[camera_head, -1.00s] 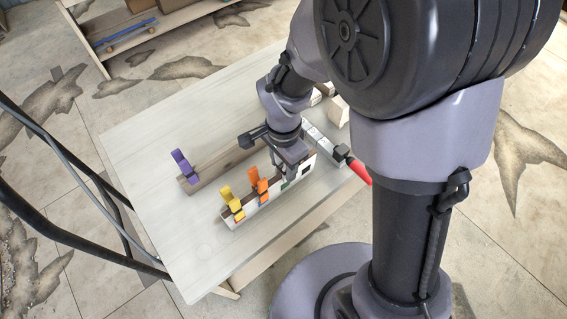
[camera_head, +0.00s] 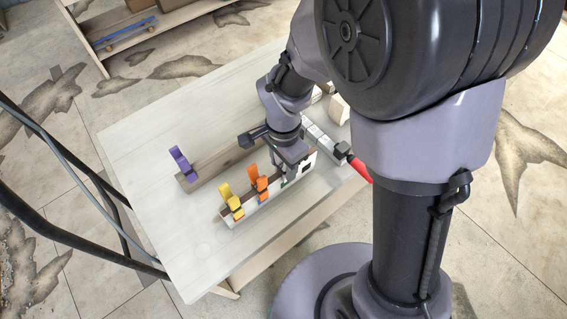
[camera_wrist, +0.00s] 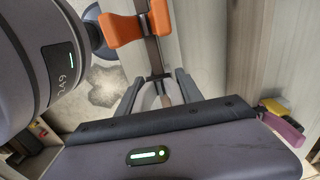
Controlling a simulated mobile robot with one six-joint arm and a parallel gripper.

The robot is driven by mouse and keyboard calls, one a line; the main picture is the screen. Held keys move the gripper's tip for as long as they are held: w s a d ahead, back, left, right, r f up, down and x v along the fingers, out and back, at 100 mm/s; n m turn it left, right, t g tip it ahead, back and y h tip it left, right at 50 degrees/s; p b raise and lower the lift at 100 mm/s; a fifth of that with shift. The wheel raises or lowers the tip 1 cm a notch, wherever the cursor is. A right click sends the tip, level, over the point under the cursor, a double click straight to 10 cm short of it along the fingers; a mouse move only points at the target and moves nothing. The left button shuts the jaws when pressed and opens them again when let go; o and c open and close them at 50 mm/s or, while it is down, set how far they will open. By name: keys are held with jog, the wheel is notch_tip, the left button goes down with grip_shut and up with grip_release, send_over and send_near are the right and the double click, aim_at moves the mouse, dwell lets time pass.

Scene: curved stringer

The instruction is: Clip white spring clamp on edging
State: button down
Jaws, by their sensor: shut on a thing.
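My gripper (camera_head: 287,168) is low over the right part of the edging (camera_head: 264,204), a thin strip along the curved stringer on the table. It is shut on a pale clamp, which I take for the white spring clamp (camera_wrist: 164,94); it shows in part between the fingers in the wrist view. In the head view my wrist and fingers hide most of it. I cannot tell whether its jaws grip the edging. An orange clamp (camera_head: 258,182) and a yellow clamp (camera_head: 231,203) sit on the edging left of my gripper. The orange clamp (camera_wrist: 135,28) is close to the fingers in the wrist view.
A purple clamp (camera_head: 182,162) stands at the end of a wooden piece (camera_head: 215,163) behind the edging. A red-handled tool (camera_head: 359,170) lies to the right near my arm. The front left of the table (camera_head: 190,250) is clear.

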jog(key=shift+f+b, duration=0.6)
jog(key=shift+r, duration=0.1)
jog(key=c, duration=0.7)
grip_release()
notch_tip(320, 180, up, 17)
jog(key=p, duration=0.5)
jog(key=shift+r, duration=0.2)
